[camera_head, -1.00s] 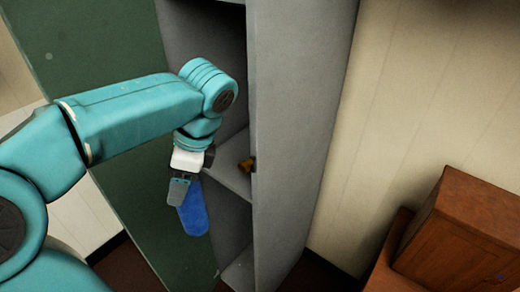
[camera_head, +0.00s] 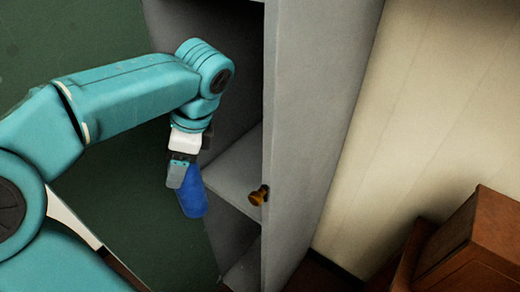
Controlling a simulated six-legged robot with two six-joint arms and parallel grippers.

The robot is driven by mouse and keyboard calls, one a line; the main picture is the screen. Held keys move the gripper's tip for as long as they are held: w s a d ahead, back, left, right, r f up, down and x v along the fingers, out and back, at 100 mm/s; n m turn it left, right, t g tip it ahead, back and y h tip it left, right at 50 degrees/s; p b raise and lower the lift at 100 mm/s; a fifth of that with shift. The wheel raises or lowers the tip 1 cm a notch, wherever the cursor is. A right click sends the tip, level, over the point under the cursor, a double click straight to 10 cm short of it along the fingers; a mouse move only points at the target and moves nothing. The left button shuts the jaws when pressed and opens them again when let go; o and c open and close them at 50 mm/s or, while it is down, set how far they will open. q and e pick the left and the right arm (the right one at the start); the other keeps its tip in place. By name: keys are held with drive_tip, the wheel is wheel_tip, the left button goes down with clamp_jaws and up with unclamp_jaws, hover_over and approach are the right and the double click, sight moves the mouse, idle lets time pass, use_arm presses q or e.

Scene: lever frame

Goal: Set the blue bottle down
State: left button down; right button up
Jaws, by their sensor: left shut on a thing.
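The blue bottle (camera_head: 192,198) hangs below my left gripper (camera_head: 180,174), tilted slightly. My left gripper is shut on it, and the fingers hide its upper part. The bottle is in front of the open grey cabinet (camera_head: 315,120), at the left of its middle shelf (camera_head: 235,175) in the head view. I cannot tell whether the bottle touches the shelf; it seems to be in the air. My right gripper is not in view.
A small orange-brown object (camera_head: 259,195) is at the shelf's right end by the cabinet's side wall. The green door (camera_head: 110,190) stands open at left. A brown wooden cabinet (camera_head: 485,245) is at lower right. The visible middle shelf is otherwise clear.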

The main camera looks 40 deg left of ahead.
use_arm(q)
drive_tip(key=w+r+p, duration=0.1)
drive_tip(key=w+p, duration=0.7)
drive_tip(key=w, duration=1.1)
wheel_tip(320, 180, down, 8)
drive_tip(key=a, duration=0.1)
drive_tip(key=shift+s+b, duration=0.15)
drive_tip(key=shift+b, duration=0.3)
drive_tip(key=shift+c, duration=1.3)
unclamp_jaws()
drive_tip(key=shift+o, duration=0.3)
drive_tip(key=shift+a+f, duration=0.15)
drive_tip(key=shift+a, duration=0.1)
drive_tip(key=v, duration=0.8)
